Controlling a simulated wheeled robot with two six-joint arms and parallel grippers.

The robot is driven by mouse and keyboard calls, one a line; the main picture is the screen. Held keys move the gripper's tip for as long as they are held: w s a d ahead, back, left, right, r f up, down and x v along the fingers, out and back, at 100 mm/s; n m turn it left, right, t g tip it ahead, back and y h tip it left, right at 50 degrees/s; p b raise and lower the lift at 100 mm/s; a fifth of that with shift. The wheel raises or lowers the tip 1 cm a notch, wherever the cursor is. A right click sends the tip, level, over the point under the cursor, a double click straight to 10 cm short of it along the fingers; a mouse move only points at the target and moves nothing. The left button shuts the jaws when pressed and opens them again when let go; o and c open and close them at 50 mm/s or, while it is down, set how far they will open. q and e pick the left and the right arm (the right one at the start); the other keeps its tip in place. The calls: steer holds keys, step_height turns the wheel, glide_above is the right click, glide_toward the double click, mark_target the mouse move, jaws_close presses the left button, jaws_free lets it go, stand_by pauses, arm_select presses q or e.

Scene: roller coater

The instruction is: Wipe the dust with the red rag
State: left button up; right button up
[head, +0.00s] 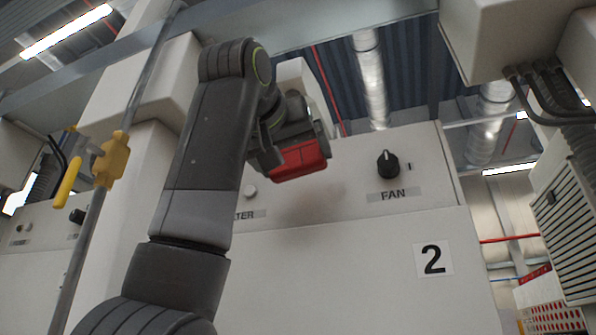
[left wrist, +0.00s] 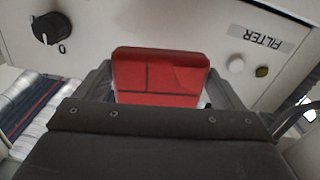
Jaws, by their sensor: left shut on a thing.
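My left gripper (head: 292,156) is shut on the red rag (head: 301,160), a folded block with dark lines. The rag hangs in front of the upper part of a pale machine panel. In the left wrist view the rag (left wrist: 160,74) sits between the two fingers. A faint brownish dust smudge (head: 306,205) shows on the panel just below the rag, left of the FAN knob. I cannot tell whether the rag touches the panel. My right gripper is not in view.
A black FAN knob (head: 388,164) sticks out right of the rag. A pale button (head: 249,191) sits left, above a partly hidden label. A yellow valve handle (head: 68,183) on a pipe stands at the left. The panel below, by the number 2 sign (head: 433,259), is clear.

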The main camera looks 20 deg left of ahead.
arm_select(q)
steer(key=shift+s, duration=0.1)
stand_by(0.3)
steer(key=shift+s+b, duration=0.45)
steer(key=shift+s, duration=1.15)
steer(key=shift+w, duration=0.2)
steer(key=shift+f, duration=0.15)
